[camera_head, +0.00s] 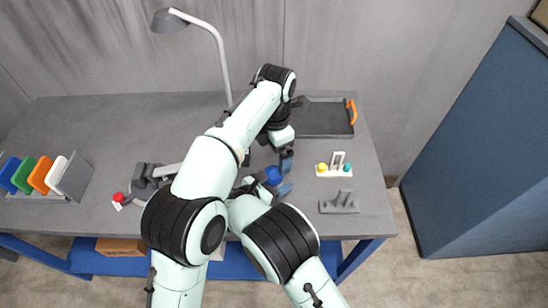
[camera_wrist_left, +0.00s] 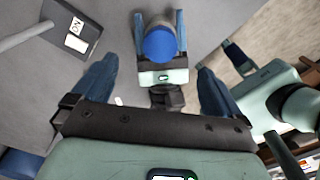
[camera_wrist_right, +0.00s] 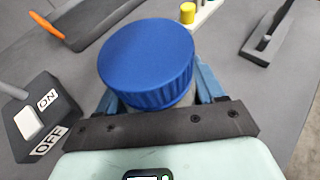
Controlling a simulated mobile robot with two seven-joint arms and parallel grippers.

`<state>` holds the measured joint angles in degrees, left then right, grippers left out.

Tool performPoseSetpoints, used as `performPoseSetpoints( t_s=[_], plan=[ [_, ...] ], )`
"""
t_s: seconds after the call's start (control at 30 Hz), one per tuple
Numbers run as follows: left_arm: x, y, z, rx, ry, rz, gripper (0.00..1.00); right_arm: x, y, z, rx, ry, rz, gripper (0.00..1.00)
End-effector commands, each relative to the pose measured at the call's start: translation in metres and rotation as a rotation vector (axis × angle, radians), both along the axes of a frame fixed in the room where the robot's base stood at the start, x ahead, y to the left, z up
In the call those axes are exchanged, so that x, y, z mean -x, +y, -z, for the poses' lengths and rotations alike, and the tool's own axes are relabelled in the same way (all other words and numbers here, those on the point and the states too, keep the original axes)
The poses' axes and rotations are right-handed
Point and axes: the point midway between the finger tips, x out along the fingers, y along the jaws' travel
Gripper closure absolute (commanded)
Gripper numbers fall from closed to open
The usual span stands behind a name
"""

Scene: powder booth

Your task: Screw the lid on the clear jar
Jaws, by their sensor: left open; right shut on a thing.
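A round blue lid (camera_wrist_right: 147,62) sits on top of the clear jar (camera_wrist_right: 160,108), level as far as I can see; whether it is threaded on cannot be told. The lid hides most of the jar. My right gripper (camera_wrist_left: 160,20) is shut on the jar below the lid, with a finger on each side. The blue lid also shows in the left wrist view (camera_wrist_left: 160,45) and the head view (camera_head: 273,175). My left gripper (camera_head: 286,158) is open and empty, its fingers apart, close to the lid and not touching it.
A lamp (camera_head: 190,18) stands at the back, and a dark tray (camera_head: 325,118) with orange handles lies back right. A peg board (camera_head: 335,171) and a grey stand (camera_head: 339,205) are on the right. An ON/OFF switch (camera_wrist_right: 38,118) is near the jar. A rack of coloured plates (camera_head: 75,178) stands left.

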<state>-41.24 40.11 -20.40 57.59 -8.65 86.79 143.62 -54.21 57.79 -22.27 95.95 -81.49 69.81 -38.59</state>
Motion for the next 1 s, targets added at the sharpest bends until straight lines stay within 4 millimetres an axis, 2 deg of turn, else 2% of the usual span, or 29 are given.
performPoseSetpoints(
  t_s=[0.03, 0.2, 0.33, 0.6, 0.63, 0.7, 0.73, 1.0],
  plan=[
    [-0.001, -0.001, -0.010, 0.001, -0.004, 0.000, 0.00, 0.000, 0.000, -0.001, 0.000, -0.001, 0.000, 1.00],
    [-0.001, -0.001, -0.030, 0.000, 0.000, -0.001, 0.00, 0.000, 0.000, -0.001, 0.000, -0.001, 0.000, 1.00],
    [0.000, -0.001, -0.037, 0.000, 0.001, 0.000, 0.00, 0.000, 0.000, -0.001, 0.000, -0.001, 0.000, 1.00],
    [0.000, -0.001, -0.038, 0.000, 0.001, 0.000, 0.00, 0.000, 0.000, -0.001, 0.000, -0.001, 0.000, 1.00],
    [0.000, -0.001, -0.038, 0.000, 0.001, 0.000, 0.00, 0.000, 0.000, -0.001, 0.000, -0.001, 0.000, 0.29],
    [0.000, -0.001, -0.038, 0.000, 0.001, 0.000, 0.00, 0.000, 0.000, -0.001, 0.000, -0.001, 0.000, 0.06],
    [0.000, -0.001, -0.038, 0.000, 0.001, 0.000, 0.00, 0.000, 0.000, -0.001, 0.000, -0.001, 0.000, 0.02],
    [0.000, -0.001, -0.038, 0.000, 0.001, 0.000, 0.00, 0.000, 0.000, 0.000, 0.000, 0.000, 0.000, 0.02]
  ],
)
